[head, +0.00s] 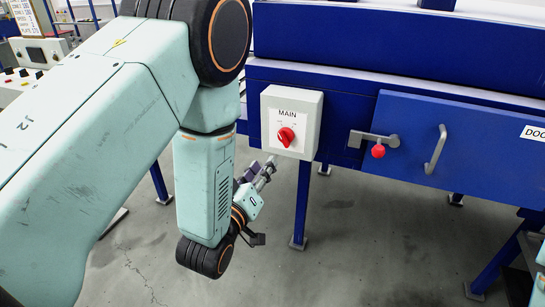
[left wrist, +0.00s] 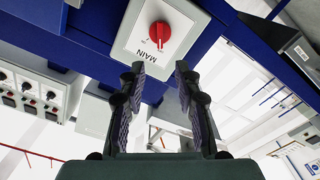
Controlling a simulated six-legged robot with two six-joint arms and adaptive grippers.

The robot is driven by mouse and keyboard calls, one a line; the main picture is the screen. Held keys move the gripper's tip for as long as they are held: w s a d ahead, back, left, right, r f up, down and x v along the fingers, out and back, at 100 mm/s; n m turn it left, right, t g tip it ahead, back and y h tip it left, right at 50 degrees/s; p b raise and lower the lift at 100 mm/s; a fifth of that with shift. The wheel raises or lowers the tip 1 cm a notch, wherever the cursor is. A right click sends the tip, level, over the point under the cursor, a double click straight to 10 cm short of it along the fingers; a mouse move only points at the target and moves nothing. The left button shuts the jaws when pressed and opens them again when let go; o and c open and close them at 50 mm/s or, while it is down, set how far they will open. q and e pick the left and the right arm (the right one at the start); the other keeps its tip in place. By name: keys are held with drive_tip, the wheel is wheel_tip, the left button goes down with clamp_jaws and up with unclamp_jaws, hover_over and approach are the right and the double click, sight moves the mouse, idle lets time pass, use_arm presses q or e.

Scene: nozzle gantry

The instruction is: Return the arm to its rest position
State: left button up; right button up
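My left arm (head: 205,180) reaches in from the left in the head view and is bent downward. Its gripper (head: 266,172) is small and partly hidden behind the wrist, below and left of the MAIN switch box. In the left wrist view the gripper (left wrist: 160,68) is open, with a clear gap between its two fingers and nothing held. The white MAIN box (head: 305,112) carries a red rotary knob (head: 286,136). The knob also shows beyond the fingertips in the left wrist view (left wrist: 160,33), apart from them. My right gripper is not in view.
The blue gantry frame (head: 340,45) has a blue door (head: 470,135) with a grey handle (head: 435,149) and a latch with a red knob (head: 378,151). Blue legs (head: 301,205) stand on the grey floor. A control panel (head: 40,52) stands at the far left.

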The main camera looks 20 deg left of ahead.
use_arm(q)
drive_tip(key=s+a+f+m+g+b, duration=0.1)
drive_tip(key=s+f+m+g, duration=0.1)
drive_tip(key=s+f+g, duration=0.5)
drive_tip(key=s+a+f+m+g, duration=0.15)
drive_tip(key=s+f, duration=0.25)
drive_tip(key=f, duration=0.7)
drive_tip(key=s+f+m+g+b, duration=0.1)
drive_tip(key=s+f+g, duration=0.3)
drive_tip(key=s, duration=0.7)
drive_tip(key=s+f+m+g+b, duration=0.1)
drive_tip(key=s+f+g+b, duration=0.1)
drive_tip(key=s+f+g, duration=0.3)
drive_tip(key=s+f, duration=0.3)
drive_tip(key=s, duration=0.4)
drive_tip(key=shift+s+a+f+y, duration=0.15)
drive_tip(key=shift+s+f+y, duration=0.05)
drive_tip(key=shift+s+y, duration=0.1)
